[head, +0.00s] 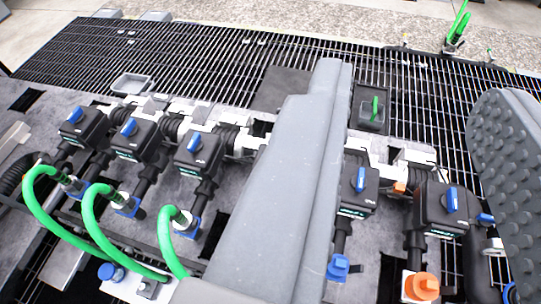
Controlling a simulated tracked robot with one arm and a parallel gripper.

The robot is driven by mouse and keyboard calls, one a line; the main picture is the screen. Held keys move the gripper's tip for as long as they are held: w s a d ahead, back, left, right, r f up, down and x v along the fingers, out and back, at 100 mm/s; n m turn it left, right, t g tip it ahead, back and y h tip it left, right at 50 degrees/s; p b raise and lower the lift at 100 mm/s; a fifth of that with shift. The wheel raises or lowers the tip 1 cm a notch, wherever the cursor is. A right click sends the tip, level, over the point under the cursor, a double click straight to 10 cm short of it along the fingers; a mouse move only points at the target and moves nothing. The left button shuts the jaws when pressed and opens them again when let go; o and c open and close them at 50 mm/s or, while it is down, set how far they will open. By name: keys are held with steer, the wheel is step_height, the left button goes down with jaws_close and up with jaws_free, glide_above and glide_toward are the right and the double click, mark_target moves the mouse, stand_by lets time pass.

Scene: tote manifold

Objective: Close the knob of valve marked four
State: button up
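A row of black valves with blue knobs runs across the view. Three stand left of my near finger: the far-left valve (85,128), one beside it (137,140) and a third (198,156). Two show between my fingers: one valve (356,197) with its knob (359,179), and another (440,212) with its knob (451,199). Their markings are too small to read, so I cannot tell which is four. My gripper (415,80) is open, with a smooth grey finger in the middle and a studded pad at right. It touches no knob visibly; the middle finger hides part of the row.
Green hoses (92,225) curve from the left valves toward the front. An orange cap (421,287) and a blue cap (338,266) sit below the right valves. A grey tray (132,85) lies behind the row. Black grating (190,55) spreads beyond.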

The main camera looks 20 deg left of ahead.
steer(key=w+a+f+n+g+p, duration=0.35)
steer(key=w+f+p, duration=0.2)
steer(key=w, duration=0.65)
steer(key=w+a+f+n+g+p, duration=0.2)
steer(key=w+f+n+g+p, duration=0.3)
steer(key=w, duration=0.7)
steer(key=w+a+f+n+g+p, duration=0.2)
steer(key=f+n, duration=0.1)
steer(key=f, duration=0.4)
steer(key=w+a+f+n+g+p, duration=0.1)
steer(key=w+a+f+n+p, duration=0.15)
steer(key=f, duration=0.35)
steer(key=shift+s+a+f+n+g+p, duration=0.2)
steer(key=shift+a+f+n+g+p, duration=0.4)
steer(key=shift+f, duration=3.6)
steer(key=shift+s+a+f+n+g+p, duration=0.2)
steer(key=shift+a+f+n+g+p, duration=0.35)
steer(key=shift+f, duration=3.65)
steer(key=shift+s+a+f+n+g+p, duration=0.2)
steer(key=shift+a+f+n+g+p, duration=0.4)
steer(key=shift+f, duration=3.6)
steer(key=shift+a, duration=0.15)
